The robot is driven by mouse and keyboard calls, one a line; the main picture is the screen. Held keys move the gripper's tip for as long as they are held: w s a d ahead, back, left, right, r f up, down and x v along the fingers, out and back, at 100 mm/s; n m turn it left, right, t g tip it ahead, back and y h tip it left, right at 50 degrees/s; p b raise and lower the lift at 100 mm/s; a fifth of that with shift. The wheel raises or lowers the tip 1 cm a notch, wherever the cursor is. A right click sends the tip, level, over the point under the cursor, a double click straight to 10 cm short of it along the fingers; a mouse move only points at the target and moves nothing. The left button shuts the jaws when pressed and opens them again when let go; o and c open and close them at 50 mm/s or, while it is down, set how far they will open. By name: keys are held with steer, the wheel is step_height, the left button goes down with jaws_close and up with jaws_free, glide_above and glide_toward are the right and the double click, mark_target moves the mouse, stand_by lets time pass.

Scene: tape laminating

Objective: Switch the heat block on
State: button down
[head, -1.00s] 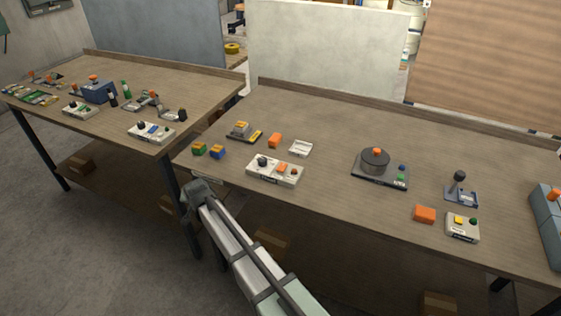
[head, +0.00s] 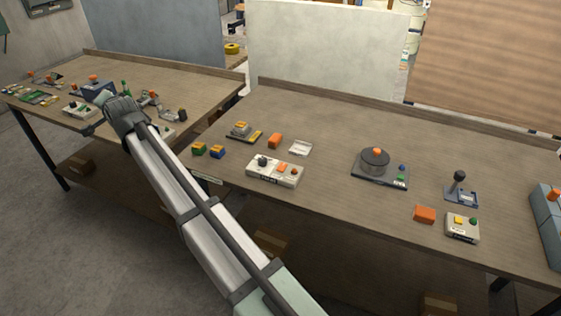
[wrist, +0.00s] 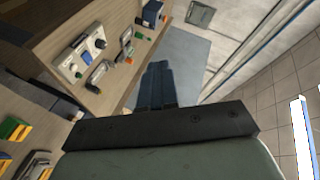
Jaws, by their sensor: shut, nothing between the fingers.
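No label legible here tells me which device is the heat block. A round dark unit with an orange knob (head: 375,160) stands on a grey base on the right table. A blue box with an orange top (head: 94,86) stands on the left table, partly behind my arm's end. A white control box with a dark knob (head: 77,110) is left of the arm's end. My gripper shows in the wrist view (wrist: 159,72), its fingers together and empty, apart from any device. In the head view its fingertips cannot be made out clearly.
The right table (head: 310,205) holds a white panel with knobs (head: 275,170), a joystick unit (head: 461,190), an orange block (head: 425,214) and a small control box (head: 462,227).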

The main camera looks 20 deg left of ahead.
steer(key=w+d+r+h, duration=0.1)
steer(key=w+d, duration=0.3)
steer(key=g+h, duration=0.6)
steer(key=h, duration=0.7)
glide_above(281, 169)
step_height(281, 169, down, 7)
steer(key=shift+w+a+f+m, duration=0.1)
steer(key=shift+f+m, duration=0.1)
steer(key=shift+m, duration=0.2)
step_height(281, 169, down, 14)
